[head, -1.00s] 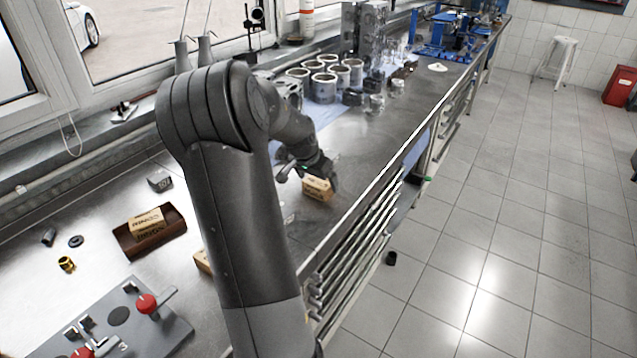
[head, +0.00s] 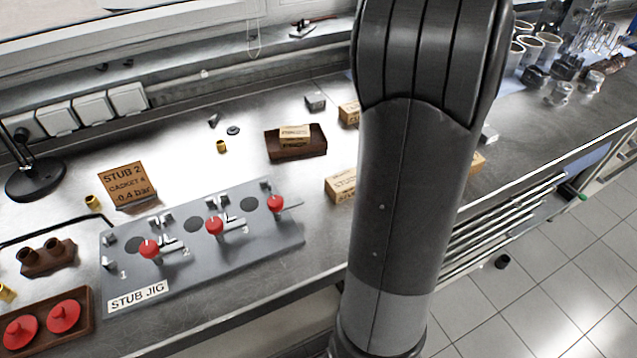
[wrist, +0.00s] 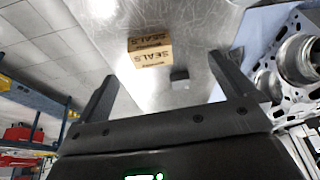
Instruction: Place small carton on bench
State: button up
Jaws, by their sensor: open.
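In the wrist view, a small brown carton marked SEALS (wrist: 150,53) sits on the metal bench (wrist: 200,40), ahead of my gripper (wrist: 170,90). The gripper's two dark fingers are spread wide and empty, with the carton apart from them. In the head view, a carton (head: 478,162) shows partly behind my arm near the bench's front edge; it looks like the same one. My gripper is hidden behind the arm there. Other cartons stand on the bench: one (head: 342,187) left of my arm, one (head: 348,112) behind it, and one (head: 295,131) on a brown tray (head: 297,151).
The grey stub jig (head: 285,240) with red knobs lies at the front left. An engine block (wrist: 285,65) stands at right in the wrist view. Metal cylinders (head: 545,45) stand at the back right.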

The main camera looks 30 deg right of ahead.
jog(key=w+a+r+n+t+y, duration=0.1)
jog(key=a+r+n, duration=0.1)
jog(key=a, duration=0.5)
jog(key=w+a+r+n+t+y, duration=0.1)
jog(key=w+a+r+n, duration=0.1)
jog(key=a, duration=0.5)
jog(key=s+a+n+t, duration=0.1)
jog(key=s+a+n, duration=0.3)
jog(key=a, duration=0.5)
jog(key=s+a+r+n+t+y, duration=0.1)
jog(key=s+a+n, duration=0.3)
jog(key=a, duration=0.6)
jog(key=s+a+r+n+y, duration=0.1)
jog(key=s+a+n, duration=0.3)
jog(key=a, duration=0.6)
jog(key=shift+s+n+t, duration=0.25)
jog(key=shift+n+t, duration=0.15)
